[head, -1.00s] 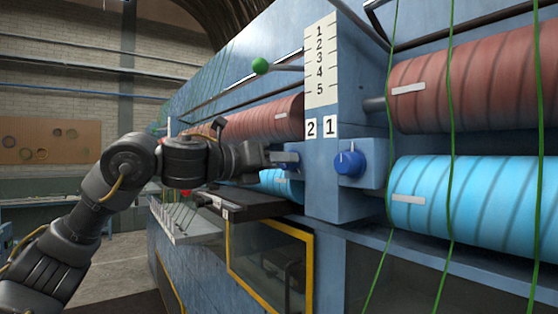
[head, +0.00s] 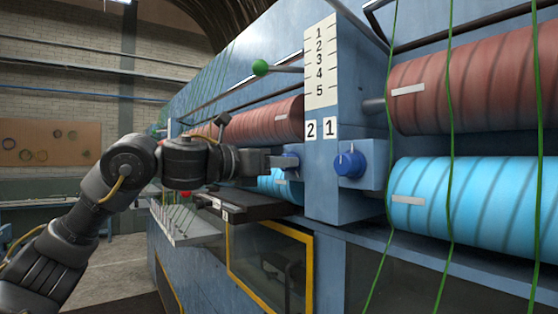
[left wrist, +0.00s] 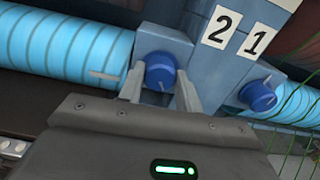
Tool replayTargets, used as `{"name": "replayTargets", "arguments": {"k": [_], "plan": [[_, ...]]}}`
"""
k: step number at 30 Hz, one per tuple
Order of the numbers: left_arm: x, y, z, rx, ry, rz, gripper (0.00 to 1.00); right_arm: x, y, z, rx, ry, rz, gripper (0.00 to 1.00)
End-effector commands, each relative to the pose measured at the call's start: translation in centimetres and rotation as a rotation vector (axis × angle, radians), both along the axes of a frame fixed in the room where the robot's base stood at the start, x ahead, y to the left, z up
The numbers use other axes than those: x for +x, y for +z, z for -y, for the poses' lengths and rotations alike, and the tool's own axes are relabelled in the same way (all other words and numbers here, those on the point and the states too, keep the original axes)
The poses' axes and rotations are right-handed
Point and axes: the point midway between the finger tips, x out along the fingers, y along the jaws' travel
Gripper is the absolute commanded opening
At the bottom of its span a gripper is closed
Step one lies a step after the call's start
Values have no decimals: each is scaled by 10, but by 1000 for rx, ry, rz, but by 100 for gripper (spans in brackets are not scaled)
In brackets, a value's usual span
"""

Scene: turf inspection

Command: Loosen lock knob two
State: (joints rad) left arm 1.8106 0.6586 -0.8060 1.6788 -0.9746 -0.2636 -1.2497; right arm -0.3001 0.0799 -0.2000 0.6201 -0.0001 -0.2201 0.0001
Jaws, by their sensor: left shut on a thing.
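Lock knob two is a round blue knob (left wrist: 160,68) with a pale pointer line, on a blue block under the "2" label (left wrist: 221,26) in the left wrist view. My left gripper (left wrist: 160,86) has one finger on each side of this knob and is shut on it. In the head view my left gripper (head: 284,161) reaches the block from the left and mostly hides the knob. The other blue knob (head: 350,163), beside it under the "1" label (head: 330,128), is untouched. My right gripper is not in view.
A blue post (head: 345,90) carries a number scale from 1 to 5. Red rollers (head: 470,80) and light-blue rollers (head: 480,190) flank it. Green cords (head: 449,150) hang at the right. A dark ledge (head: 250,205) lies below my gripper. The floor at left is open.

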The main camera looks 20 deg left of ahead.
Motion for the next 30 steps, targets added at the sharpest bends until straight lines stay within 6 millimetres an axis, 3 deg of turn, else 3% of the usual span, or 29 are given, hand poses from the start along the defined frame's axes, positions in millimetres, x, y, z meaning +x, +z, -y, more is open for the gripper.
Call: {"name": "replayTargets", "arguments": {"k": [1, 6, 17, 30], "plan": [[-1, 6, -2, -10, 3, 9, 35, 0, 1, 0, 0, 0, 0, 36], [0, 4, -1, -7, 2, 5, 56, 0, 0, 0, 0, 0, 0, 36], [-5, 0, -5, -3, 1, 4, 56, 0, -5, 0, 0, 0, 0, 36], [-66, -1, -55, -4, 2, 5, 56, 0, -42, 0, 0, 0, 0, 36]]}}
